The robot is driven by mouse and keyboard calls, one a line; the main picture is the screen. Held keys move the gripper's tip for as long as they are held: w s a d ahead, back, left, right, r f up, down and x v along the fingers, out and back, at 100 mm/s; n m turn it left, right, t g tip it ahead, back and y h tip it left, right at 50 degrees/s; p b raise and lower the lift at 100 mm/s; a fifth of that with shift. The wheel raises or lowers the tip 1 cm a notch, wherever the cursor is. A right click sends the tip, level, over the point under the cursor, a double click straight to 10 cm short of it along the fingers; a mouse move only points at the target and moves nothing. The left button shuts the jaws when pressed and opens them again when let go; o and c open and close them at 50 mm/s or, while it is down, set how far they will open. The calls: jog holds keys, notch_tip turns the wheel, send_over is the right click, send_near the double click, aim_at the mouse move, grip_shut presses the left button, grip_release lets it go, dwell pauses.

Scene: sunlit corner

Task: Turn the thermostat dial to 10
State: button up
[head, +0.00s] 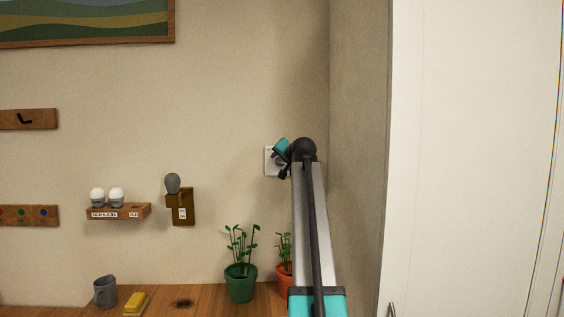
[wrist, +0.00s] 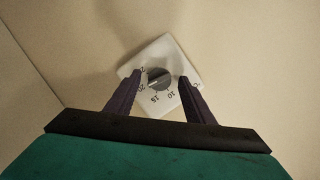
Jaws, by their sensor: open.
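The thermostat is a white square plate (wrist: 165,52) on the wall with a round grey dial (wrist: 158,78) and dark numbers around it. In the wrist view it looks tilted. I can read 20, 15 and 10 along the lower side. A pale mark on the dial appears to point left, near 20; its exact setting is hard to tell. My gripper (wrist: 160,82) is open, its two dark fingers either side of the dial in the picture, with no clear contact. In the head view my gripper (head: 282,154) covers most of the plate (head: 268,161).
A wall corner and white panel (head: 470,160) stand close right of my arm. Below are a green-potted plant (head: 240,282) and a partly hidden orange-potted plant (head: 285,272) on the wooden table. Left on the wall are a bulb shelf (head: 118,212) and a bulb holder (head: 181,206).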

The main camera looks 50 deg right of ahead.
jog(key=c, duration=1)
jog(key=shift+a+n, duration=0.1)
jog(key=shift+n, duration=0.3)
jog(key=shift+w+a+n+g+h+b, duration=0.15)
jog(key=shift+n+g+h+b, duration=0.5)
jog(key=shift+n, duration=0.55)
jog(key=n+h+b, duration=0.1)
jog(key=n, duration=0.1)
jog(key=n+g, duration=0.1)
jog(key=n, duration=0.1)
jog(key=shift+w+a+f+g+h+b, duration=0.1)
jog(key=shift+w+a+g+h+b, duration=0.05)
jog(key=shift+g+h+b, duration=0.15)
jog(key=n+g+h+b, duration=0.1)
jog(key=n+h, duration=0.1)
jog(key=n, duration=0.2)
jog(key=shift+a+f+b, duration=0.1)
jog(key=shift+f+b, duration=0.05)
jog(key=shift+b, duration=0.25)
jog(key=n+h+b, duration=0.1)
jog(key=n, duration=0.2)
jog(key=shift+w+f+n+h, duration=0.1)
jog(key=shift+n+h, duration=0.25)
jog(key=shift+n, duration=0.05)
